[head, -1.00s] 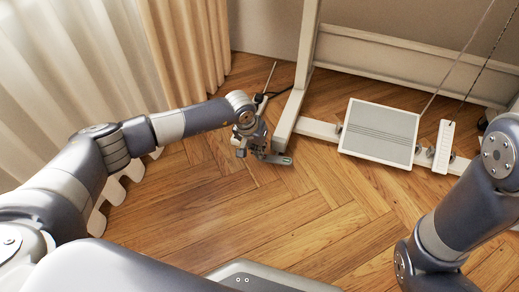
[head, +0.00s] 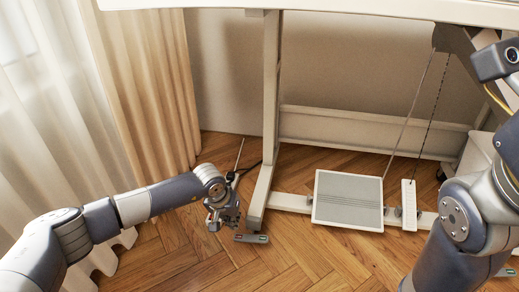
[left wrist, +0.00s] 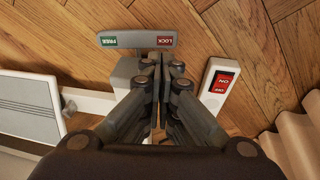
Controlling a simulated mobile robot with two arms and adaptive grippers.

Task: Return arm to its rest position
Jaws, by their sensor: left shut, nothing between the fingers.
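My left gripper (head: 227,217) is low over the floor beside the left leg of a white table (head: 330,8). In the left wrist view its fingers (left wrist: 161,68) are closed together with nothing between them. Just past the fingertips is a grey lever (left wrist: 137,40) with a green FREE mark and a red LOCK mark. The lever also shows in the head view (head: 250,238) at the foot of the leg. My right arm comes in at the right; its gripper is out of view.
A red ON/OFF switch (left wrist: 222,86) in a white housing is right of the fingers. A grey-topped pedal (head: 347,199) and a white strip (head: 409,204) sit under the table. Curtains (head: 150,90) hang at the left. The wood floor in front is open.

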